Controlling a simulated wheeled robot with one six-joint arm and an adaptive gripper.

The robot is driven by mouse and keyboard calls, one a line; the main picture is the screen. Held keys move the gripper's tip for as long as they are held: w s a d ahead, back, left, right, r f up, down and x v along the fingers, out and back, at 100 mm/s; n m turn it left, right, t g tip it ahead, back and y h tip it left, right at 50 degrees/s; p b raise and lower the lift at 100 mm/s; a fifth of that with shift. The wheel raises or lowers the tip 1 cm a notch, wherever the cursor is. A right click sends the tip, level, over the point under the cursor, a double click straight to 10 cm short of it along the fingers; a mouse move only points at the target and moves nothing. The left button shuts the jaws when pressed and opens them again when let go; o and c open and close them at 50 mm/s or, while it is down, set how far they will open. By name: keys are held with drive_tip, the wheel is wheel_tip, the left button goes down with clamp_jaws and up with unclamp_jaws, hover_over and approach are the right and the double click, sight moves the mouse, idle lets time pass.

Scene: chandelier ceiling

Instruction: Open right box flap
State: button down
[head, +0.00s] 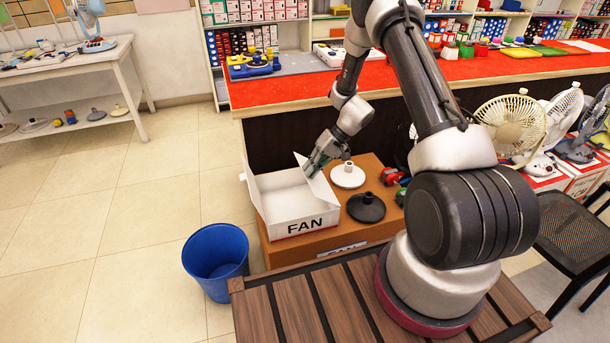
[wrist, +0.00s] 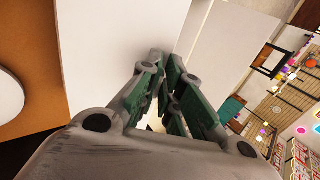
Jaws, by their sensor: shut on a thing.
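The white box marked FAN (head: 290,226) stands on a brown carton. Its top is open and its inside looks empty. In the wrist view my gripper's green-padded fingers (wrist: 172,66) close in between white panels. The flap (wrist: 115,45) fills much of the left there. The exact grip line is partly hidden by the fingers.
The brown carton (head: 328,246) also bears a white round base (head: 348,176) and a black one (head: 366,208), right of the box. A blue bin (head: 216,262) stands on the floor at left. A red-topped counter (head: 290,90) rises behind.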

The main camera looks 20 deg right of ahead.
drive_tip(key=d+y, duration=0.6)
drive_tip(key=d, duration=0.6)
drive_tip(key=shift+s+d+r, duration=0.15)
drive_tip(key=shift+s+d, duration=0.05)
drive_tip(key=shift+s, duration=0.1)
drive_tip(key=shift+a, duration=0.1)
idle(0.3)
drive_tip(key=c, duration=1.6)
unclamp_jaws()
drive_tip(key=shift+w, duration=0.1)
drive_tip(key=v, duration=1.2)
drive_tip(key=shift+w, duration=0.15)
